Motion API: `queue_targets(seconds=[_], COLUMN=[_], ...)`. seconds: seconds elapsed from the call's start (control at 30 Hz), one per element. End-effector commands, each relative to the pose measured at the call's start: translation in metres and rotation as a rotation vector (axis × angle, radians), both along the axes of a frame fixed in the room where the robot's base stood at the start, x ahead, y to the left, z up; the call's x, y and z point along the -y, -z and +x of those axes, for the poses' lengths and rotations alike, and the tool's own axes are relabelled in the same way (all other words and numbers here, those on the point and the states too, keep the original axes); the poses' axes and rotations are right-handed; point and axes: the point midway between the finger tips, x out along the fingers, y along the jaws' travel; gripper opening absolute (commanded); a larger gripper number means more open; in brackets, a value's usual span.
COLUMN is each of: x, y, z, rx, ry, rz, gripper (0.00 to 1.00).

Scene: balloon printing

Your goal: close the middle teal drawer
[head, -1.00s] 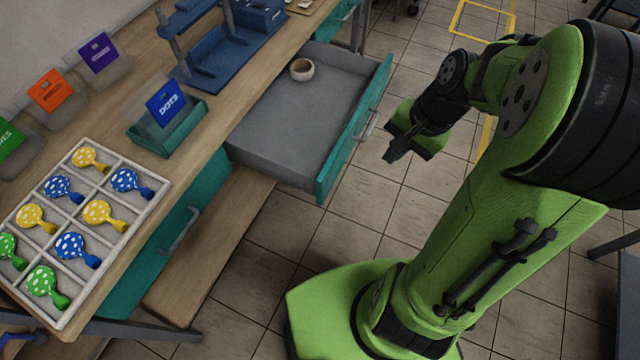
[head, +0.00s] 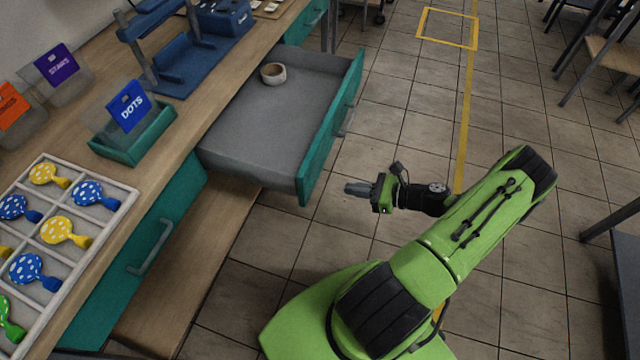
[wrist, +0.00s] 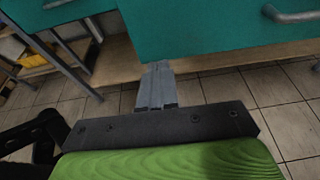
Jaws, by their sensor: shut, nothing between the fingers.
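The middle teal drawer (head: 326,135) is pulled far out from the workbench in the head view. It has a grey interior and a metal handle (head: 347,119) on its front. A small beige bowl (head: 273,73) sits inside near the back end. My gripper (head: 350,188) is to the right of the drawer front, apart from it, pointing left with its fingers together and empty. In the wrist view the shut fingers (wrist: 157,85) point toward a teal drawer front (wrist: 210,25), with a handle (wrist: 290,14) at the upper right.
On the wooden bench (head: 190,118) stand a teal holder with a blue DOTS card (head: 128,107), a blue press (head: 180,65) and a white divided tray (head: 118,200) of balloons. Another teal drawer (head: 140,250) nearby is shut. Tiled floor right of the drawer is clear.

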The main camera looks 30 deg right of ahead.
Motion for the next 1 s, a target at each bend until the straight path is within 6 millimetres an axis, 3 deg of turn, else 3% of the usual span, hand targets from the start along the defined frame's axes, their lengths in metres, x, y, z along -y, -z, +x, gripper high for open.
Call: queue_targets(seconds=[0.23, 0.43, 1.0], x=[-0.034, -0.052, -0.057], y=[0.018, 0.018, 0.017], z=[0.041, 0.067, 0.073], rx=[0.0, -0.001, -0.002], ry=[-0.006, -0.003, -0.003], rz=[0.001, -0.002, -0.003], gripper=[0.0, 0.0, 0.0])
